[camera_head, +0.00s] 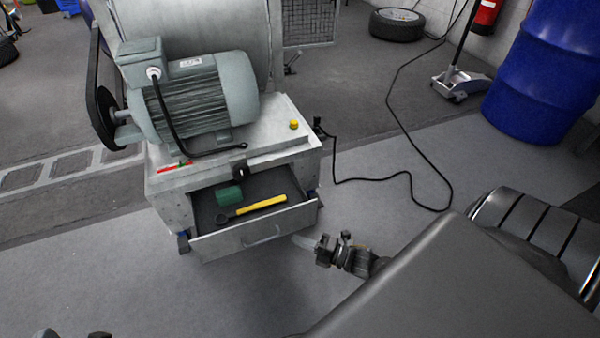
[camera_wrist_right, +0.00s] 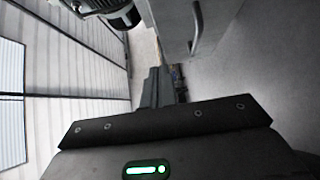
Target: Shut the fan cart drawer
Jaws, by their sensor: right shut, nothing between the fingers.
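The fan cart drawer (camera_head: 255,232) is pulled out at the front of the grey cart (camera_head: 180,181). Its front panel bears a bar handle (camera_head: 262,239), which also shows in the right wrist view (camera_wrist_right: 196,30). My right gripper (camera_head: 303,241) is shut and empty, just right of the drawer front's right end; contact cannot be told. Its fingers (camera_wrist_right: 158,88) point toward the drawer side in the wrist view. Dark tips at the bottom left edge (camera_head: 70,334) look like my left gripper, mostly cut off.
A motor (camera_head: 195,95) with a cable sits on the cart top, beside a yellow button (camera_head: 294,124). A black cable (camera_head: 415,150) runs over the floor to the right. A blue barrel (camera_head: 545,75) stands at back right. The floor before the drawer is clear.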

